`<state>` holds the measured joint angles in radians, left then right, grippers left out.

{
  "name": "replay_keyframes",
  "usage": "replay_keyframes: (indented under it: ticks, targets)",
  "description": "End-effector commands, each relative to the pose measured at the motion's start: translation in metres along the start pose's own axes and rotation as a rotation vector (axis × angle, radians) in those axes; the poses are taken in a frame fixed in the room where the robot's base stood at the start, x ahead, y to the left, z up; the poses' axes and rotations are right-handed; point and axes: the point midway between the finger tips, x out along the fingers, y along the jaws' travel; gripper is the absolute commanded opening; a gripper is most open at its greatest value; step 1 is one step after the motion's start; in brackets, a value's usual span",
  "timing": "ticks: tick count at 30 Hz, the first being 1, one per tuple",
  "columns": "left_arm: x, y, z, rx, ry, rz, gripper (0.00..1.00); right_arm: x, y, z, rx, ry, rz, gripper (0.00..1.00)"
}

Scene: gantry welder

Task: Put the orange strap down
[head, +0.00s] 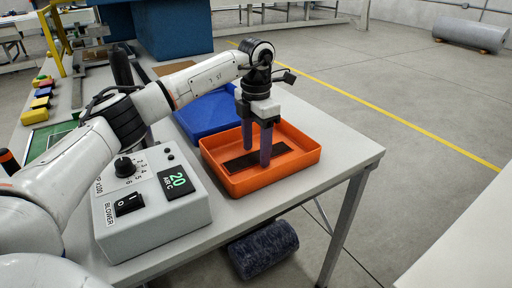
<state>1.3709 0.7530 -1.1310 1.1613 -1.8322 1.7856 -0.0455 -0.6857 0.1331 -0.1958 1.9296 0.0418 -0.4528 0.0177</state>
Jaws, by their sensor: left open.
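I cannot make out an orange strap; against the orange tray it may be hard to tell apart or hidden. The orange tray (225,181) sits on the grey table, with a black rectangle (240,164) on its floor. My left gripper (257,154) points down over the tray with its two dark purple fingers apart. Nothing is clearly seen between them. The fingertips are low within the tray's outline, close to the black rectangle; I cannot tell whether they touch it. My right gripper is not in view.
A grey blower control box (150,215) with a knob and switch stands in front, left of the tray. A blue tray (207,114) lies behind the orange one. Small coloured blocks (40,103) are at far left. A dark roll (263,250) is below the table.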

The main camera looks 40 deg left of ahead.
Motion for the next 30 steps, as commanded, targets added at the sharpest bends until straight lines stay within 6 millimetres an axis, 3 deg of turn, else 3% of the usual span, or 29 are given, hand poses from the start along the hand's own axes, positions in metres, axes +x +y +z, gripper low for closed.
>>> replay_keyframes:
  ticks: [18, 30]
  targets:
    - [-0.109, 0.000, 0.001, 0.000, -0.003, 0.000, 0.57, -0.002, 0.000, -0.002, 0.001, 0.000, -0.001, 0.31]
    - [-0.121, 0.000, 0.000, 0.000, 0.000, 0.000, 0.57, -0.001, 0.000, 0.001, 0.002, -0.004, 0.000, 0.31]
